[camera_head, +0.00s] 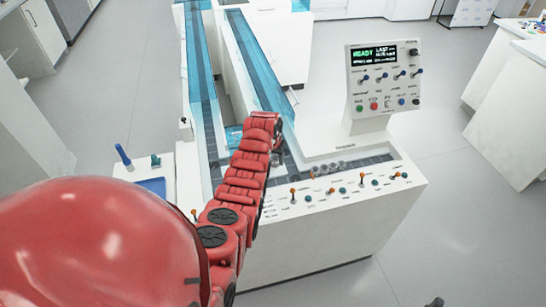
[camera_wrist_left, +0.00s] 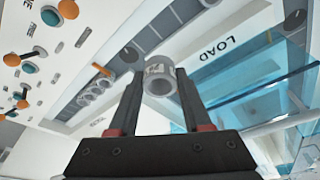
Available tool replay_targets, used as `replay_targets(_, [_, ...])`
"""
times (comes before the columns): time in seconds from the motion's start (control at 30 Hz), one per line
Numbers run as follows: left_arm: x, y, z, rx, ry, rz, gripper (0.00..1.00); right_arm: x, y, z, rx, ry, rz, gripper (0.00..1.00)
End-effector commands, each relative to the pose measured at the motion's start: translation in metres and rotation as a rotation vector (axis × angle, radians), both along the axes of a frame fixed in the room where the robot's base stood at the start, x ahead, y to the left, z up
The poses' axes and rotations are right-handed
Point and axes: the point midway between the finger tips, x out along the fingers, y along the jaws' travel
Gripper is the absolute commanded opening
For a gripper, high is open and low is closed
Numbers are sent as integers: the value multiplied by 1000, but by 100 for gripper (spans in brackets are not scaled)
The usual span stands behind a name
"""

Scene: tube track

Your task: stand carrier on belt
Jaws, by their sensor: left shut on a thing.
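My left gripper (camera_wrist_left: 159,80) is shut on a small grey ring-shaped carrier (camera_wrist_left: 160,85), which sits between its two black fingertips in the left wrist view. A printed mark shows on the carrier's side, and its round opening faces the camera. In the head view my red left arm (camera_head: 247,170) reaches over the machine and hides most of the gripper and carrier. The dark belt (camera_head: 211,140) runs along the left lane and under blue clear covers. I cannot tell whether the carrier touches the belt. My right gripper is not clearly in view.
A control box (camera_head: 383,80) reads READY. Knobs (camera_head: 342,191) line the front edge. Blue covers (camera_head: 255,60) flank the lane. A LOAD label (camera_wrist_left: 215,48) is near the carrier.

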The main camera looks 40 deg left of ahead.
Motion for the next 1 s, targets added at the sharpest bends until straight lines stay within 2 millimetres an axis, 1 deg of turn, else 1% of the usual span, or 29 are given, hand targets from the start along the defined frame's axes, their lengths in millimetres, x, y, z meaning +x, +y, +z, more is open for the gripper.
replay_targets(0.1, [-3, 7, -2, 0, 0, 29, 18, 0, 0, 0, 0, 0, 0, 83])
replay_targets(0.27, [-3, 7, -9, 0, -1, 30, 18, 0, 0, -4, 0, 0, 0, 83])
replay_targets(0.37, [-3, 7, -16, 1, -2, 29, 18, 0, 0, -8, 0, 0, 0, 83])
replay_targets(0.87, [-3, 6, -72, -1, 2, 28, 18, 0, 0, -40, 0, 0, 0, 83])
replay_targets(1.0, [-3, 6, -89, 0, 1, 27, 18, 0, 0, -55, 0, 0, 0, 83])
